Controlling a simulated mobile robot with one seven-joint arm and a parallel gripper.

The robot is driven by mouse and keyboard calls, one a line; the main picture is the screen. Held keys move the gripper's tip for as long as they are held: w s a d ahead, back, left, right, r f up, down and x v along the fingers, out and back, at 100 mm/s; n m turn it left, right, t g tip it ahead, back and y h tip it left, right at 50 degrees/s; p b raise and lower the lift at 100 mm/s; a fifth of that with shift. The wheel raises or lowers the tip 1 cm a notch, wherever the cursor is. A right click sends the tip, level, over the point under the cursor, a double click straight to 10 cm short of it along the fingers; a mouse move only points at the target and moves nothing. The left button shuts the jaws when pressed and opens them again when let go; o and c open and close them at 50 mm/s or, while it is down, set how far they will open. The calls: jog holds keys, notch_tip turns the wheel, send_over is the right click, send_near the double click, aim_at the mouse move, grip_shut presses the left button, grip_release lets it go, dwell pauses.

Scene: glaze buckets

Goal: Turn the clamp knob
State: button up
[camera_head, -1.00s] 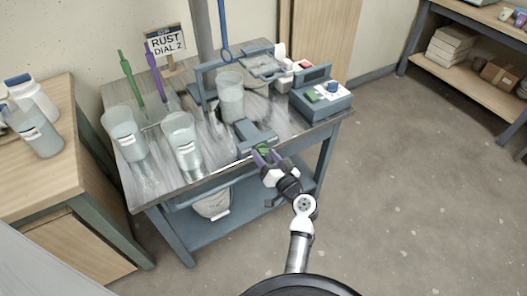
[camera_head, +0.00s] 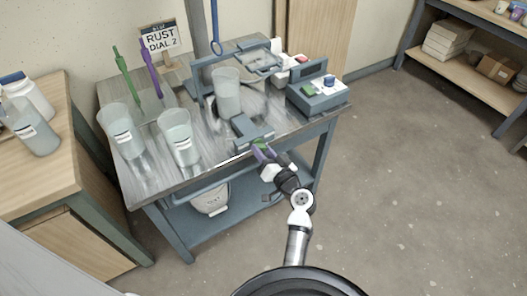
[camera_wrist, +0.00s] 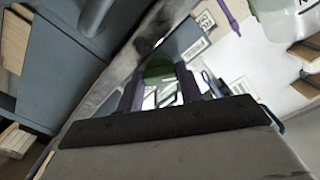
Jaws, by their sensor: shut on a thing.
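The green clamp knob (camera_head: 260,142) is at the front edge of the workbench, on the near end of a blue-grey clamp (camera_head: 249,130). My gripper (camera_head: 263,150) reaches it from the front with its purple fingers and is shut on the knob. The fingers partly hide the knob in the head view. In the wrist view the green knob (camera_wrist: 158,68) sits between the two fingers of my gripper (camera_wrist: 160,80). A translucent bucket (camera_head: 227,92) stands upright behind the clamp.
Two labelled buckets (camera_head: 179,138) (camera_head: 122,131) stand on the left of the bench (camera_head: 160,184). A sign (camera_head: 160,37) reads "RUST DIAL 2". Floor to the right is clear.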

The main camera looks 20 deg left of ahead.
jog(key=m, duration=0.5)
jog(key=shift+r, duration=0.1)
jog(key=m+p, duration=0.2)
jog(key=m, duration=0.4)
jog(key=shift+r+m, duration=0.15)
jog(key=shift+m, duration=0.25)
jog(key=m+p, duration=0.4)
jog(key=m, duration=0.2)
jog(key=m+p, duration=0.3)
jog(key=m, duration=0.2)
jog(key=shift+m, duration=0.3)
jog(key=o, duration=1)
jog(key=shift+s+d, duration=0.1)
